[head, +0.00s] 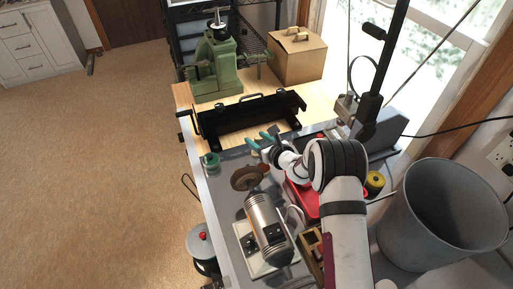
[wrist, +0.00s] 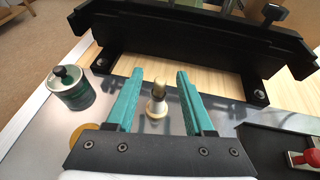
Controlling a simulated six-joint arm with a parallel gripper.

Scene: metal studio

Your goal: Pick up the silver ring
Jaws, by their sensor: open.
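My gripper (head: 257,138) is open above the metal worktop, near the black rack. Its two teal fingers also show in the wrist view (wrist: 160,74), with nothing held between them. I cannot make out a separate silver ring; whether the shiny lower part is the ring, I cannot tell. In the head view this spot is hidden or too small to read.
The black metal rack (head: 245,118) stands just beyond my gripper. A brown wheel (head: 247,178) and a silver motor (head: 264,222) stand nearer. A red tray (head: 303,200) lies right.

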